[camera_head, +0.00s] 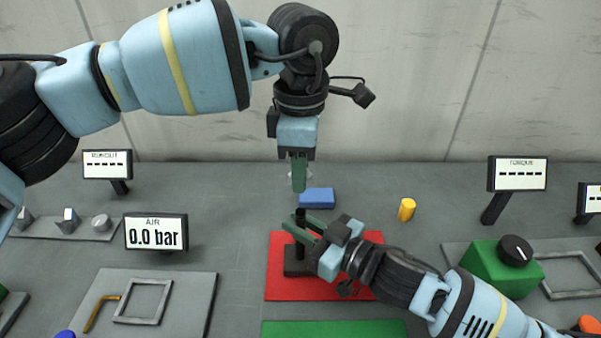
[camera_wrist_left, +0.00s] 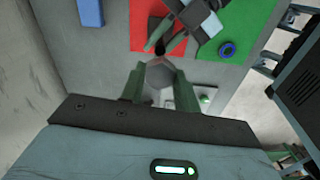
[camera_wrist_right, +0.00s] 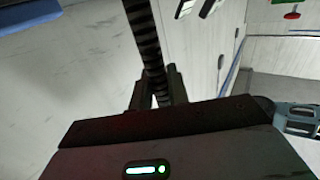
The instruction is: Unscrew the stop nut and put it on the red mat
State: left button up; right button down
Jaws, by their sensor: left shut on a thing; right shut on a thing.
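A black screw jack stands upright on the red mat (camera_head: 281,289); its square base (camera_head: 295,269) and threaded spindle (camera_head: 300,217) show in the head view. My right gripper (camera_head: 306,231) is shut around the spindle from the right. In the right wrist view the threaded spindle (camera_wrist_right: 145,35) runs between its fingers. My left gripper (camera_head: 299,183) points down above the spindle top, with a gap between them. In the left wrist view its fingers are shut on a grey hexagonal stop nut (camera_wrist_left: 160,74). In the head view the fingers mostly hide the nut.
A blue block (camera_head: 317,198) lies just behind the mat, and a yellow cylinder (camera_head: 407,210) stands to the right. A green mat (camera_head: 335,329) lies in front. A green box with a black knob (camera_head: 515,249) stands at the right. The red mat's front strip is bare.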

jog(key=c, duration=1.3)
grip_release()
jog(key=shift+d, duration=0.1)
pick_arm(q)
jog(key=f+b, duration=0.1)
jog(key=f, duration=0.2)
jog(key=shift+w, duration=0.2)
jog(key=shift+f, duration=0.1)
pick_arm(e)
jog(key=shift+v, duration=5.95)
